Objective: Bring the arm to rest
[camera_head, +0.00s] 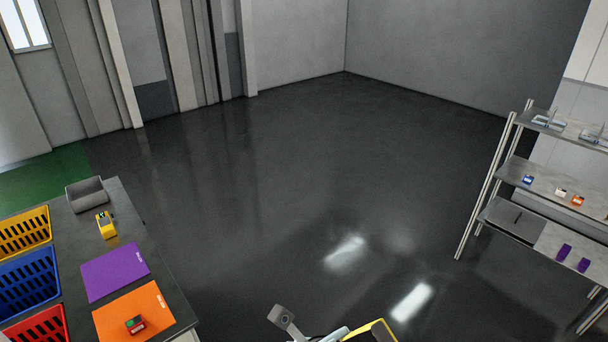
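Part of my arm shows at the bottom edge, right of the table. A small grey camera-like part, a pale rounded part and a yellow-edged dark part are visible there, all cut off by the frame. I cannot tell whether the yellow-edged part belongs to my arm. The fingers of my gripper are not in view, so whether it is open or holds anything does not show.
A dark table (133,220) at left bears an orange mat (155,302) with a small red-green item (136,324), a purple mat (115,272), a yellow device (106,226) and coloured baskets (28,283). A shelf rack (487,185) stands right. The floor between is clear.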

